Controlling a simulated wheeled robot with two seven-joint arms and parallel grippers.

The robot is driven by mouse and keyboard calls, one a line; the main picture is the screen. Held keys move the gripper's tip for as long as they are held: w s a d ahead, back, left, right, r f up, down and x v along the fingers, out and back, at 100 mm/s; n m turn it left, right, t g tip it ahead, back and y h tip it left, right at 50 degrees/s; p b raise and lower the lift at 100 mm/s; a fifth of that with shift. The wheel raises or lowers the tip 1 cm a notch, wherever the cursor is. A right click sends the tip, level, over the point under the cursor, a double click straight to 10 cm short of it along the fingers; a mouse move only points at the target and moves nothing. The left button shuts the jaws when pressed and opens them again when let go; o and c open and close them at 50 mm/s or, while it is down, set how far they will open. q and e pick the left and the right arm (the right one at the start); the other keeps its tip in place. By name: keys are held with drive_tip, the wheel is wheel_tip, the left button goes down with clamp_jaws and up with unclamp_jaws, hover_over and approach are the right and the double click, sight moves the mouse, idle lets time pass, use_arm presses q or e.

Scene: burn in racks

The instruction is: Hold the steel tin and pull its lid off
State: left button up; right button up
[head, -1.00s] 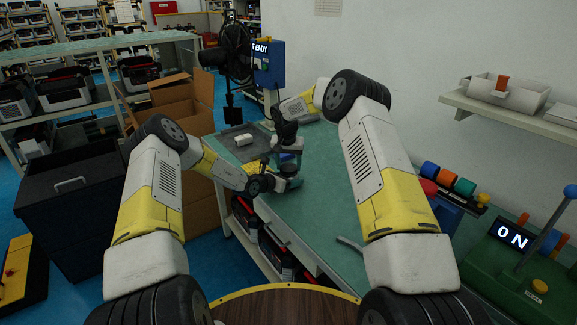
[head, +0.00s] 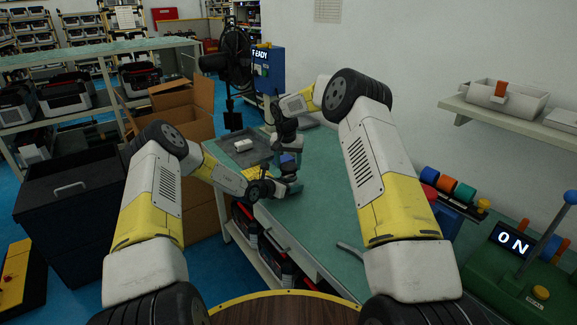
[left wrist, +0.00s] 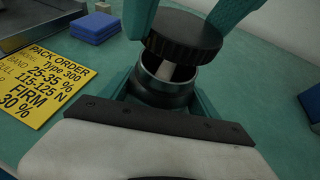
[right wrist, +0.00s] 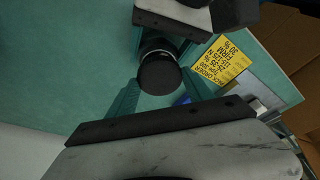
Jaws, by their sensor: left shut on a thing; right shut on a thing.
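The steel tin (left wrist: 165,88) stands upright between the teal fingers of my left gripper (left wrist: 163,95), which is shut on its sides. The black ribbed lid (left wrist: 184,38) is above the tin, tilted, with the tin's rim bared below it. A pale piece shows between lid and tin; I cannot tell what it is. My right gripper (right wrist: 160,82) is shut on the lid, whose round top (right wrist: 160,75) faces the right wrist camera. The tin's side (right wrist: 156,45) shows behind it. In the head view the grippers largely hide both.
A yellow pack order card (left wrist: 45,85) and a blue block (left wrist: 95,28) lie beside the tin on the green bench (head: 325,195). A grey tray (head: 262,152) with a white piece is farther back.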

idle(0.4)
use_arm(q)
drive_tip(key=o, duration=1.6)
drive_tip(key=shift+c, duration=0.2)
